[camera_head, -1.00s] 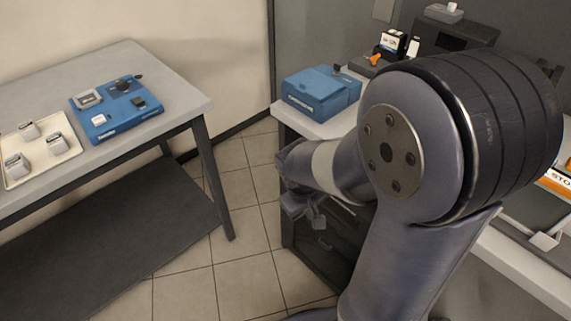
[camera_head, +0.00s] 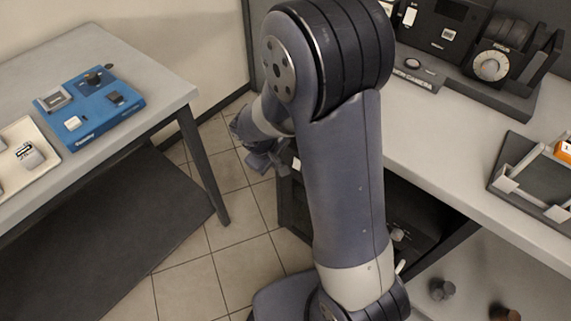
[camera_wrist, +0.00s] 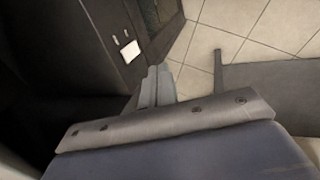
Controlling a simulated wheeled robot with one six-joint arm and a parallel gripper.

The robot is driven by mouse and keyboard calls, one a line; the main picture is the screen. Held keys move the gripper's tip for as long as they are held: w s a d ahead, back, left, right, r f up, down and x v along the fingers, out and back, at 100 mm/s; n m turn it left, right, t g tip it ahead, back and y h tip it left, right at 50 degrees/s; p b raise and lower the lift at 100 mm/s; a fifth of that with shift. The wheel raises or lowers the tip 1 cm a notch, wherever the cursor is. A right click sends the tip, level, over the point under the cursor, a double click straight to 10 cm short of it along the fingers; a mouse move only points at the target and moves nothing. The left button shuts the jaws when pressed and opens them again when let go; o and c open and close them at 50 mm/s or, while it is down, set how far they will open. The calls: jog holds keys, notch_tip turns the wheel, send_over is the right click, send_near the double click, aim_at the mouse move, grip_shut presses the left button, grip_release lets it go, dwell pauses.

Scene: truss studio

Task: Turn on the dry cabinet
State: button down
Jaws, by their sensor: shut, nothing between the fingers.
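A dark box-like cabinet, which looks like the dry cabinet (camera_head: 292,208), stands under the right-hand counter, largely hidden behind my arm in the head view. In the wrist view a dark cabinet body (camera_wrist: 85,30) fills the upper left. It bears a white label (camera_wrist: 131,51) with small light marks beside it, and a glassy panel (camera_wrist: 160,22) lies to the right. My gripper (camera_head: 262,160) hangs over the floor at the cabinet's left end. In the wrist view its fingers (camera_wrist: 157,84) are together and empty, just below the label in the picture. I cannot tell whether they touch the cabinet.
The left table (camera_head: 150,95) holds a blue device (camera_head: 90,112) and a tray (camera_head: 12,180) with small items. The right counter (camera_head: 430,150) carries dark equipment with a dial (camera_head: 490,66) and another tray (camera_head: 510,185). Tiled floor (camera_head: 215,250) lies open between the tables.

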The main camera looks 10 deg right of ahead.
aim_at(293, 163)
jog(key=w+d+f, duration=0.1)
jog(key=d+f, duration=0.1)
jog(key=f, duration=0.1)
jog(key=w+d+f, duration=0.1)
jog(key=f, duration=0.2)
jog(key=w+d+f+b, duration=0.1)
jog(key=w+d+f, duration=0.1)
jog(key=f, duration=0.1)
jog(key=shift+w+d+f, duration=0.1)
jog(key=shift+d+f, duration=0.2)
jog(key=shift+d, duration=0.05)
jog(key=shift+w+d+f+b, duration=0.15)
jog(key=shift+d+f+b, duration=0.1)
jog(key=shift+b, duration=0.35)
jog(key=shift+r, duration=0.2)
jog(key=shift+r+p, duration=0.1)
jog(key=shift+p, duration=0.2)
jog(key=shift+r+p, duration=0.45)
jog(key=shift+r, duration=0.25)
